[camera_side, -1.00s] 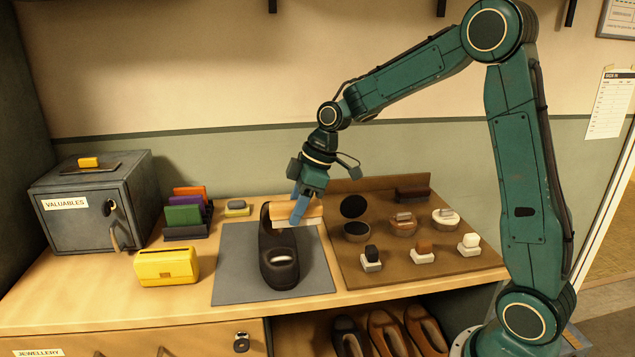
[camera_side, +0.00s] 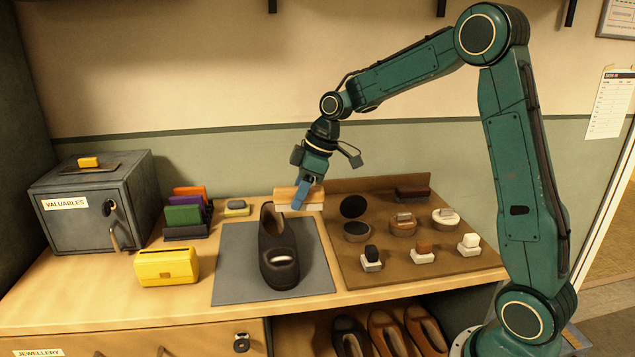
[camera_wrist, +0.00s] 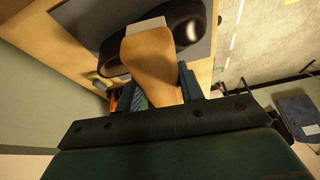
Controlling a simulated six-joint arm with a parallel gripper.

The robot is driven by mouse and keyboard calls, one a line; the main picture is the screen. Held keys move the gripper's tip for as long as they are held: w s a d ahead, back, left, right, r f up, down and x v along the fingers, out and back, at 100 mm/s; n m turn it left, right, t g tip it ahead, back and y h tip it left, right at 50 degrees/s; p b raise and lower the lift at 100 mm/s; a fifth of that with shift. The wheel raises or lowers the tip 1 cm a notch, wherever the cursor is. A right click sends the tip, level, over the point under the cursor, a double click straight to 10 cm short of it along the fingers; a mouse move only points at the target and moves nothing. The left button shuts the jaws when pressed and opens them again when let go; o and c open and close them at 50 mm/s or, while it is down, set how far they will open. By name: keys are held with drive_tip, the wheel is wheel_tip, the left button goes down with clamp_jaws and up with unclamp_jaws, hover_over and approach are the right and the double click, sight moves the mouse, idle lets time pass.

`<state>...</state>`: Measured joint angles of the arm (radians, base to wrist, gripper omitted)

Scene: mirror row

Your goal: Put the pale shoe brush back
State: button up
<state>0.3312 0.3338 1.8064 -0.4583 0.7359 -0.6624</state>
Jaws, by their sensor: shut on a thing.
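The pale shoe brush (camera_side: 299,195) has a light wooden back and whitish bristles. My gripper (camera_side: 303,190) is shut on it and holds it above the gap between the grey mat (camera_side: 235,283) and the brown tray (camera_side: 353,274). In the wrist view the pale brush (camera_wrist: 150,62) lies between my blue fingers. A black shoe (camera_side: 279,262) stands on the grey mat, just left of and below the brush. The brown tray has a dark brush (camera_side: 412,193) at its back, with bare tray to the left of it.
Several small brushes and tins, including a white-topped one (camera_side: 470,244), fill the tray's middle and right. Shoes (camera_side: 385,333) sit below the bench top.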

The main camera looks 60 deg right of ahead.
drive_tip(key=w+d+r+m+h, duration=0.1)
drive_tip(key=d+r+m+h, duration=0.2)
drive_tip(key=d, duration=1.1)
drive_tip(key=w+d+r+m, duration=0.1)
drive_tip(key=d+r+m, duration=0.3)
drive_tip(key=d, duration=1.1)
drive_tip(key=shift+m+t, duration=0.4)
drive_tip(key=shift+t, duration=0.1)
drive_tip(key=f, duration=1.6)
drive_tip(key=shift+w+a+f, duration=0.1)
drive_tip(key=shift+w+f, duration=0.1)
drive_tip(key=shift+f, duration=0.05)
drive_tip(key=shift+f, duration=2.1)
drive_tip(key=shift+f, duration=0.1)
drive_tip(key=o, duration=0.9)
drive_tip(key=shift+o, duration=0.2)
